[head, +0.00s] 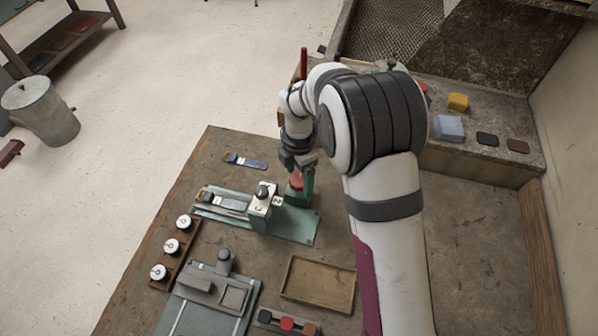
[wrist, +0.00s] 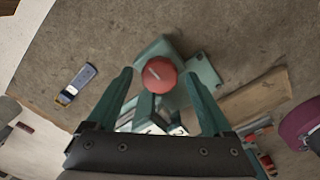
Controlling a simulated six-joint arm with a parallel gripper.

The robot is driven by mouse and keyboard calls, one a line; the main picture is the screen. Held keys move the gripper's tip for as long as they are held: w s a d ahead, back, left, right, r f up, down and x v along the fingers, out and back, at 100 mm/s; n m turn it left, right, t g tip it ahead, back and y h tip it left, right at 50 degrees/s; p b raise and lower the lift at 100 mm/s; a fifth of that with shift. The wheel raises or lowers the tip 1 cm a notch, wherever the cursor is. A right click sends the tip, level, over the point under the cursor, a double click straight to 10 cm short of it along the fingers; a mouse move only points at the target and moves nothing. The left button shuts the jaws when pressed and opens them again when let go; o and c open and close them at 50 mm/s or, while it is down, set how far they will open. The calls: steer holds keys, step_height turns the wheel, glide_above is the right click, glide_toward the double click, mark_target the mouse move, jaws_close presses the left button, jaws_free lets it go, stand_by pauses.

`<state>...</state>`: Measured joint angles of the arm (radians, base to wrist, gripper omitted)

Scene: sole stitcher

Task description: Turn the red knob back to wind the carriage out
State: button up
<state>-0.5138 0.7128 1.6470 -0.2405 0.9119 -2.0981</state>
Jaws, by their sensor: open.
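The red knob (head: 296,182) sits on top of a green post at the right end of the green stitcher (head: 300,226). It also shows in the wrist view (wrist: 159,76) as a round red cap with a pale mark line. My gripper (head: 298,168) points down over the knob. In the wrist view its two green fingers (wrist: 158,74) are open, one on each side of the knob with visible gaps. I cannot tell whether the fingertips are at knob height. The carriage (head: 225,201) lies on the stitcher's left part, left of the upright head (head: 262,203).
A blue-handled tool (head: 245,161) lies behind the stitcher. A rack with several white spools (head: 172,247) stands left. A grey fixture (head: 215,286) and an empty wooden tray (head: 318,283) lie in front. A raised ledge (head: 480,160) with small blocks is at right.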

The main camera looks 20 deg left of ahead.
mark_target(299, 180)
step_height(299, 180, up, 16)
steer(key=shift+f, duration=0.1)
stand_by(0.4)
steer(key=s+d+r+m, duration=0.4)
steer(key=s+d+m, duration=0.3)
steer(key=d+m, duration=0.35)
steer(key=s+d+f+m+y, duration=0.1)
steer(key=s+d+f+m, duration=0.1)
steer(key=s+m, duration=0.7)
steer(key=s+d+f+m, duration=0.2)
steer(key=s+d+m, duration=0.3)
steer(key=s+m, duration=0.4)
steer(key=m, duration=0.4)
steer(key=shift+d+f+y, duration=0.25)
steer(key=shift+d+y, duration=0.05)
steer(key=shift+y, duration=0.1)
steer(key=shift+s, duration=0.1)
